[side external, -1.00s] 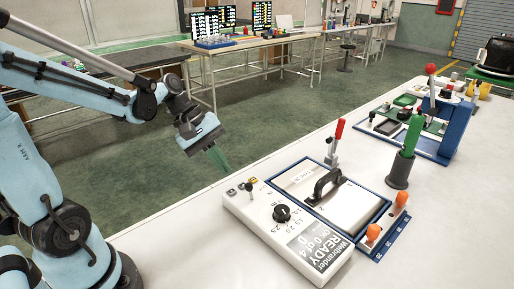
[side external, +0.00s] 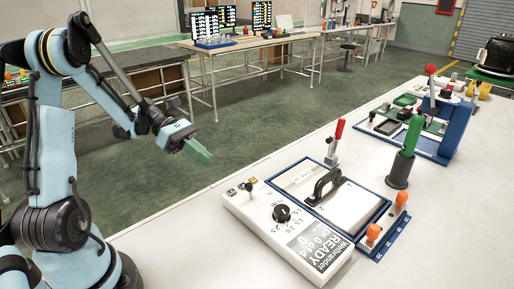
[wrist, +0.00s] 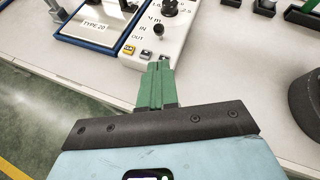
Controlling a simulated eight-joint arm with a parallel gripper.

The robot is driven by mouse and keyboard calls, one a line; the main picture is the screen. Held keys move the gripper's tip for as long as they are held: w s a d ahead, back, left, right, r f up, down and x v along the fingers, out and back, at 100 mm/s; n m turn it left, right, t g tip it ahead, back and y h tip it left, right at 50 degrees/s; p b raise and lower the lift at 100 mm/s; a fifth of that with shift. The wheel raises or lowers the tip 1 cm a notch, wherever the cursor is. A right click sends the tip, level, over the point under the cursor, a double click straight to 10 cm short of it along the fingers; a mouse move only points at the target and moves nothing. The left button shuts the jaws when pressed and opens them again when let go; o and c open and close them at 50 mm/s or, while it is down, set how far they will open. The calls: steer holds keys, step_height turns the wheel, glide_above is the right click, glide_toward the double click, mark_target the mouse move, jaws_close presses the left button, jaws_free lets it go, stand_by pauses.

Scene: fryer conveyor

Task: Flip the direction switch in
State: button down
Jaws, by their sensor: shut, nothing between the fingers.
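The white control box (side external: 262,222) stands at the near edge of the table. A small switch lever with a round tip (wrist: 159,31) rises from its panel beside printed IN and OUT labels. The lever also shows in the side view (side external: 250,183), but which label it leans toward is not clear. My gripper (side external: 203,153) is in the air beyond the table edge, left of the box and apart from it. Its green fingers (wrist: 158,68) are shut and empty. In the wrist view they point toward the box, with their tips just below the lever in the picture.
A black dial (side external: 282,213) and a READY display (side external: 318,249) are on the same box. A yellow button (wrist: 129,50) lies near the lever. A blue-framed plate with a black handle (side external: 327,183) adjoins it. A red-handled clamp (side external: 338,132) stands behind. The near left tabletop is clear.

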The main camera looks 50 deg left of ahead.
mark_target(234, 190)
steer(key=x, duration=1)
steer(key=shift+f, duration=0.1)
stand_by(0.5)
steer(key=shift+d+y, duration=0.1)
steer(key=shift+y, duration=0.5)
